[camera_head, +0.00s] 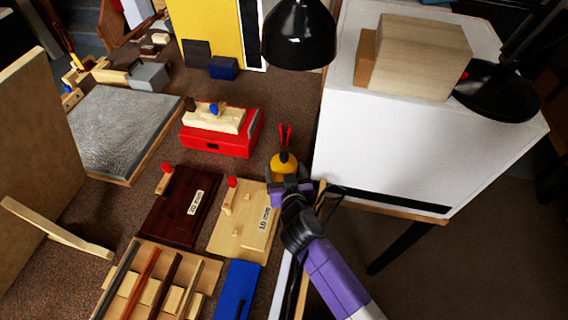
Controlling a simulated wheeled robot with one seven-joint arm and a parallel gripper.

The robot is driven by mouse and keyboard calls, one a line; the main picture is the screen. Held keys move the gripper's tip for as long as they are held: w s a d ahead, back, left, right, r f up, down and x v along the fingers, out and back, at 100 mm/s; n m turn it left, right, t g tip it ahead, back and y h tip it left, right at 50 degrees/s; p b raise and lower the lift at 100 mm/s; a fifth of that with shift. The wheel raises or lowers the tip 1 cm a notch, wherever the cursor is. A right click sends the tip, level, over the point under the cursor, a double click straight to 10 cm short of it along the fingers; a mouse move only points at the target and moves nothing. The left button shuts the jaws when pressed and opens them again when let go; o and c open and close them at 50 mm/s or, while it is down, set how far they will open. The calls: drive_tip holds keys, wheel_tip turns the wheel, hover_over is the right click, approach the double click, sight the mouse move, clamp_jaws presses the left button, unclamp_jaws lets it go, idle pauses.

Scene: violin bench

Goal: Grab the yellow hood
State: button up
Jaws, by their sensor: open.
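A small rounded yellow form (285,162) with a dark top shows at the end of my purple and grey arm. I cannot tell whether it is part of my wrist or a separate hood. My gripper (285,134) seems to be the pair of slim red fingers just above it, parted with nothing seen between them. A large flat yellow panel (209,32) stands upright at the back of the bench, well beyond my gripper. No other yellow thing looks like a hood; both lamp shades are black.
A red box (216,143) with a pale wooden block on top lies left of my gripper. Dark (180,208) and pale (236,235) wooden boards lie nearer. A black lamp shade (299,36) hangs above. A white cabinet (400,158) stands close on the right.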

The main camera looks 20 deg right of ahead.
drive_tip(key=shift+x, duration=1)
drive_tip(key=shift+r, duration=0.1)
drive_tip(key=c, duration=1.3)
